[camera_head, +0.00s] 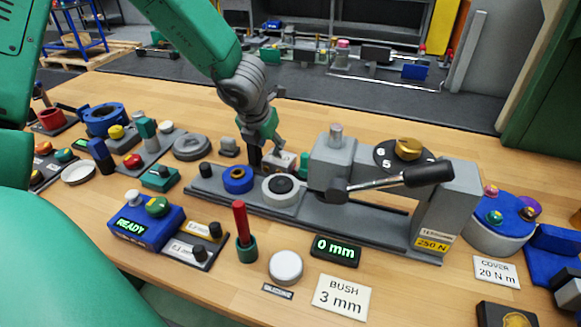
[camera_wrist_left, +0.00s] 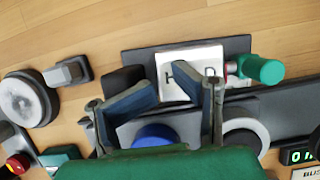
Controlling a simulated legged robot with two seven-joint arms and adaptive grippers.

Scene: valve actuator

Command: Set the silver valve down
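My left gripper (camera_head: 259,164) reaches down over the grey fixture behind the blue ring (camera_head: 238,179). In the left wrist view its fingers (camera_wrist_left: 182,92) are spread apart, with a white lettered plate (camera_wrist_left: 190,68) visible beyond them. I see no part held between them. I cannot tell for sure which part is the silver valve. A grey round part (camera_head: 192,147) lies on the table left of the gripper; it also shows in the left wrist view (camera_wrist_left: 28,98), apart from the fingers. My right gripper is not in view.
A grey press with a black-handled lever (camera_head: 428,174) stands to the right. A blue box reading READY (camera_head: 134,222), a red-handled tool (camera_head: 240,218) and a 0 mm display (camera_head: 335,250) sit in front. A green-capped part (camera_wrist_left: 264,69) is close right of the fingers.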

